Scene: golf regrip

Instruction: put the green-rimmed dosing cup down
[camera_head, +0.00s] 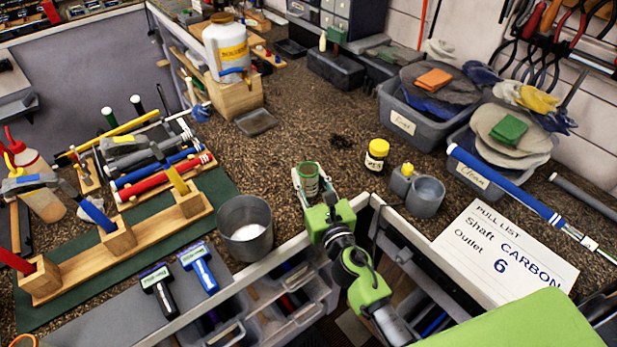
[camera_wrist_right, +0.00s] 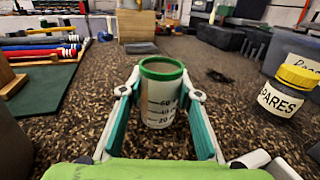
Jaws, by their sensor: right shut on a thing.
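The green-rimmed dosing cup (camera_head: 309,178) is a clear cup with dark level marks, upright near the front edge of the speckled bench (camera_head: 300,145). In the right wrist view the cup (camera_wrist_right: 161,95) stands between the two teal-lined fingers of my right gripper (camera_wrist_right: 161,110), which is shut on it. In the head view my right gripper (camera_head: 308,187) reaches the cup from the front. The cup's base is at or just above the bench top; I cannot tell if it touches. My left gripper is not in view.
A grey metal bucket (camera_head: 245,229) stands left of the cup. A yellow-lidded spares jar (camera_head: 376,156) and a grey holder (camera_head: 426,196) stand to the right. Dark debris (camera_head: 342,141) lies behind. Bare bench surrounds the cup, widest behind it.

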